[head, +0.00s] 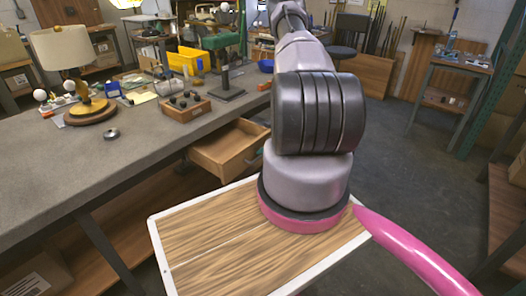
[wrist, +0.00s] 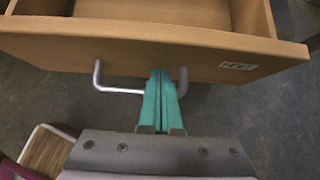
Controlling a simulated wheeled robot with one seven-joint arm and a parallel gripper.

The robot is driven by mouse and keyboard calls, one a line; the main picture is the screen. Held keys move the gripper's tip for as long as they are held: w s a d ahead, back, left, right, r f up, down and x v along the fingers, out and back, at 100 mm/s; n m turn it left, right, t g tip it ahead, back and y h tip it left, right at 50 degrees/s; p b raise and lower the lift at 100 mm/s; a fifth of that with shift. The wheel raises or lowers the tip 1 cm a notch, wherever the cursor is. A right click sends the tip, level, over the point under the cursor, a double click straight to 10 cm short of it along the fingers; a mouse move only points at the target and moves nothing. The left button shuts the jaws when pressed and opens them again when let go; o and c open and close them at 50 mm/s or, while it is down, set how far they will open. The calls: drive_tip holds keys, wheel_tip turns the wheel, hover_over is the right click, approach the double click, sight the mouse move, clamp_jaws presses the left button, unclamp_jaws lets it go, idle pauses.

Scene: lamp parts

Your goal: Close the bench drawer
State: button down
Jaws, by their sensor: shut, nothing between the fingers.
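The bench drawer (head: 229,148) stands open, pulled out from under the grey bench top in the head view. In the wrist view its wooden front (wrist: 205,50) spans the top of the picture, with a pale label at the right and the open inside behind it. A silver bar handle (wrist: 120,90) is fixed to the front. My gripper (wrist: 163,75) is shut and empty, its teal fingertips at the drawer front between the handle's two posts, nearer the right one. I cannot tell whether the tips touch the front. In the head view my arm hides the gripper.
The grey bench (head: 60,165) holds a lamp (head: 65,60), a wooden parts box (head: 185,105), a yellow bin (head: 188,60) and a dark stand (head: 226,85). A shelf lies under the bench. Grey floor (head: 400,150) is clear to the right of my arm.

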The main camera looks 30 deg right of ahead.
drive_tip(key=shift+w, duration=0.1)
hover_over(223, 141)
drive_tip(key=shift+s+d, duration=0.15)
drive_tip(key=shift+s, duration=0.25)
drive_tip(key=shift+w+r, duration=0.15)
drive_tip(key=shift+w, duration=0.05)
